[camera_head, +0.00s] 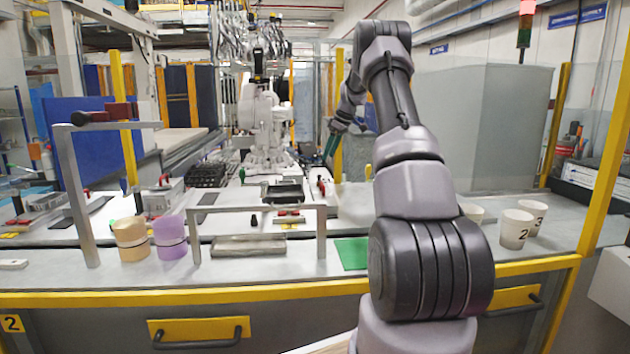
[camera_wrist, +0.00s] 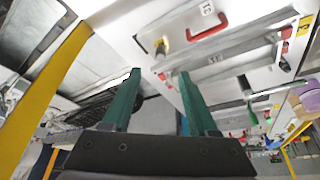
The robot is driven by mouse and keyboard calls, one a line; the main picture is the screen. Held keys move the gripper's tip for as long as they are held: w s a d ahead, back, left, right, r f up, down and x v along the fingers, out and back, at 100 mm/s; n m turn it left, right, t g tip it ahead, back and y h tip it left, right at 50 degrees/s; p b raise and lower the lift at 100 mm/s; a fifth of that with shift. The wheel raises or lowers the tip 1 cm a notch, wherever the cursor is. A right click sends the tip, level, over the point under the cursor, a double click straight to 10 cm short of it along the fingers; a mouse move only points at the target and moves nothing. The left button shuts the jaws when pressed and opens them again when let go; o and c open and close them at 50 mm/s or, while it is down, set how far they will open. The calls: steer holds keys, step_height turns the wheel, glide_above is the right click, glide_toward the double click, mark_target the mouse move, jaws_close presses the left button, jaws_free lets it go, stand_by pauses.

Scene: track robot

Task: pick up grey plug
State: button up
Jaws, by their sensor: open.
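I cannot make out a grey plug for certain in either view; it may be hidden or too small to tell. My gripper (camera_wrist: 157,75) shows two green fingers, spread apart with nothing between them. In the head view my gripper (camera_head: 331,148) is above the far part of the bench, with its fingers pointing down.
A grey metal frame (camera_head: 258,209) stands on the bench over a grey block (camera_head: 249,245). A tan cup (camera_head: 130,240) and a purple cup (camera_head: 170,238) stand to its left. White numbered cups (camera_head: 515,230) stand at right. A green mat (camera_head: 352,253) lies near the front edge.

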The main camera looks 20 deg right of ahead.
mark_target(319, 175)
steer(key=x, duration=0.9)
steer(key=shift+a+r, duration=0.1)
steer(key=shift+a, duration=0.05)
jaws_close()
